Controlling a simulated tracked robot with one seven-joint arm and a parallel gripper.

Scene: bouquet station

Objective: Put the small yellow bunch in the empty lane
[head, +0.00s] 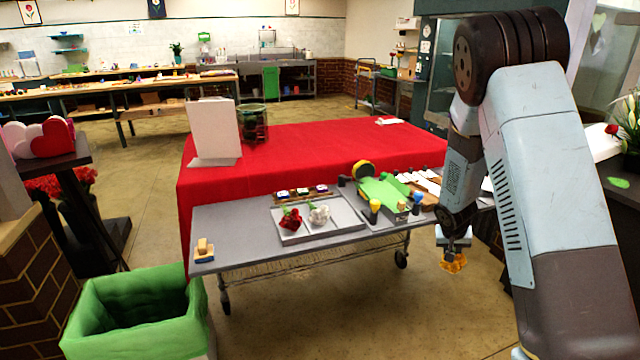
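My gripper (455,243) hangs in front of the right end of the grey metal table, out over the floor. A small yellow-orange bunch (453,263) is at its fingertips and appears held between them, clear of the floor; the fingers are small in view. A grey tray (290,238) lies on the table to the left of my gripper. A red bunch (290,219) lies in its left part and a white bunch (319,214) near its middle. The lane dividers are too small to make out clearly.
A green holder (385,192) with yellow and dark parts stands right of the tray on the grey table (235,225). A sponge-like block (204,248) lies at the left end. A red-covered table (300,145) stands behind; a green bin (135,310) is front left.

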